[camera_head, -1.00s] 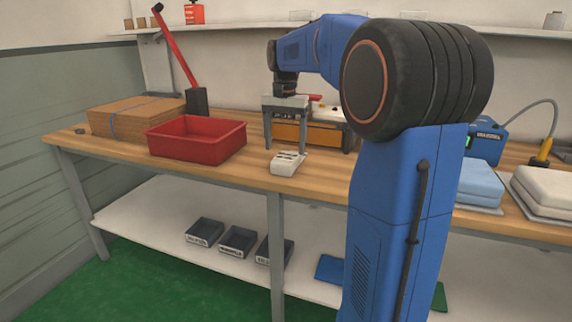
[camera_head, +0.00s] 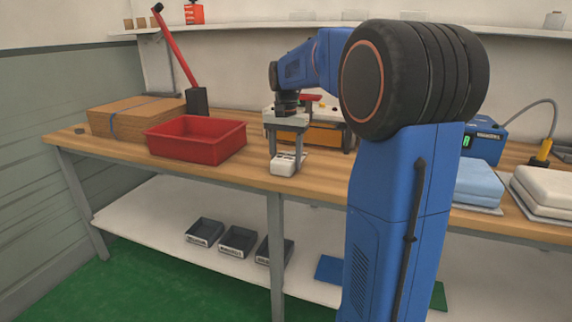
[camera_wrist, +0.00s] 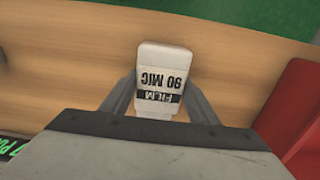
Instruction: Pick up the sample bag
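The sample bag is a small white packet (camera_head: 285,164) lying on the wooden bench near its front edge, just right of the red bin. In the wrist view the bag (camera_wrist: 163,68) shows its print upside down, reading "FILM 90 MIC", with a dark band. My gripper (camera_head: 286,152) is low over the bag, pointing down.
The red bin (camera_head: 172,152) stands left of the bag, with brown cardboard (camera_head: 133,116) further left. An orange-fronted machine (camera_head: 325,137) stands close behind my gripper. Blue and white folded pads (camera_head: 478,186) lie at the right. Bench in front of the bin is clear.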

